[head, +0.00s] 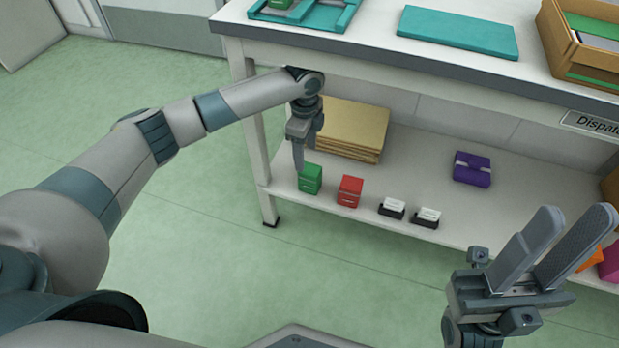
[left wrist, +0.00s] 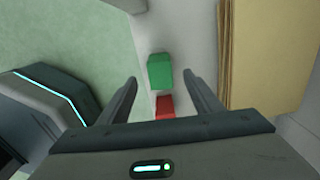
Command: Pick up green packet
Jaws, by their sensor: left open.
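The green packet (head: 310,179) stands upright on the lower shelf (head: 400,170), near its front left. In the left wrist view the green packet (left wrist: 160,71) lies in the gap ahead of my fingertips, apart from them. My left gripper (head: 299,165) points down just above and beside the packet. In the left wrist view my left gripper (left wrist: 165,80) is open with nothing between its fingers. My right gripper (head: 578,218) is at the lower right, its two fingers apart and empty, away from the packet.
A red packet (head: 350,191) stands just right of the green one. Two small dark holders with white cards (head: 391,208) stand further right. A stack of brown boards (head: 354,130) lies behind the packets, and a purple box (head: 472,168) sits right. The upper tabletop (head: 375,45) overhangs the shelf.

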